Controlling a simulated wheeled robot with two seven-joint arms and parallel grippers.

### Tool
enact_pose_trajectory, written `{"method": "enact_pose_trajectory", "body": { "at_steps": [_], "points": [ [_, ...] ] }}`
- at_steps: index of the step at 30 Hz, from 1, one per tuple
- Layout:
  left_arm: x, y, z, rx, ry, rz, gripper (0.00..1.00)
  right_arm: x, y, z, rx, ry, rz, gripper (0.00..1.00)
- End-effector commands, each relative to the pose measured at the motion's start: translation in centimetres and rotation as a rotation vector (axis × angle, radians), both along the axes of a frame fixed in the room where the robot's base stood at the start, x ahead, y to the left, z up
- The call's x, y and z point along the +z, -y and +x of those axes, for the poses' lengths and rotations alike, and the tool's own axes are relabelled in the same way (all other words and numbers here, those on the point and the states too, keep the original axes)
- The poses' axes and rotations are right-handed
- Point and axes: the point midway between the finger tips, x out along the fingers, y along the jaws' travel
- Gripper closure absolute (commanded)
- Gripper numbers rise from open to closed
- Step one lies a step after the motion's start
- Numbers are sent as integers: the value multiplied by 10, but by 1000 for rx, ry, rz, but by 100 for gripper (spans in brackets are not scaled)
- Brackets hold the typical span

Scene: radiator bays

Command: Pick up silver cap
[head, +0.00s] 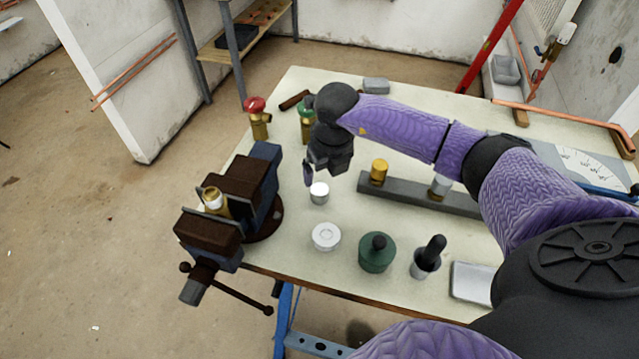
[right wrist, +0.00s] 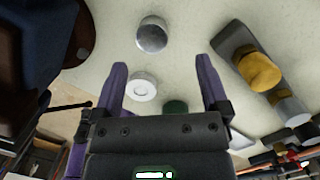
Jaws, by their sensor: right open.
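The silver cap (head: 319,193) is a short, shiny cylinder standing on the pale bench top, right of the vise. In the right wrist view the silver cap (right wrist: 152,36) lies beyond the fingertips, roughly between their lines. My right gripper (head: 322,176) hangs just above and behind the cap, with its near finger showing close to it. In the right wrist view the right gripper (right wrist: 160,66) has its two purple fingers spread wide, with nothing held between them. My left gripper is not in view.
The vise (head: 245,185) holds a brass fitting (head: 214,200). A white disc (head: 326,236), a green pot (head: 376,255) and a brush in a cup (head: 426,262) stand nearer. A grey rail (head: 408,194) carries a yellow cap (head: 379,170). Valves (head: 258,122) stand behind.

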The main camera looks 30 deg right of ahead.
Motion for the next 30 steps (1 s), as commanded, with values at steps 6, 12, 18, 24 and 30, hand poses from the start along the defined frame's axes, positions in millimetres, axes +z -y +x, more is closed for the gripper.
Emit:
{"method": "enact_pose_trajectory", "body": {
  "at_steps": [6, 12, 18, 24, 30],
  "points": [
    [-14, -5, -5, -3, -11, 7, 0, -41, -7, 7, 1, -2, 4, 5],
    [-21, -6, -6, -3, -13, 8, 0, -66, -8, 11, 1, 1, 3, 5],
    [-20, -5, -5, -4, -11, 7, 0, -64, -8, 11, 3, 2, 3, 7],
    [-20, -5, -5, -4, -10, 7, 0, -64, -8, 11, 3, 2, 3, 49],
    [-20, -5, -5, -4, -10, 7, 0, -64, -8, 11, 3, 2, 3, 92]
  ]
}}
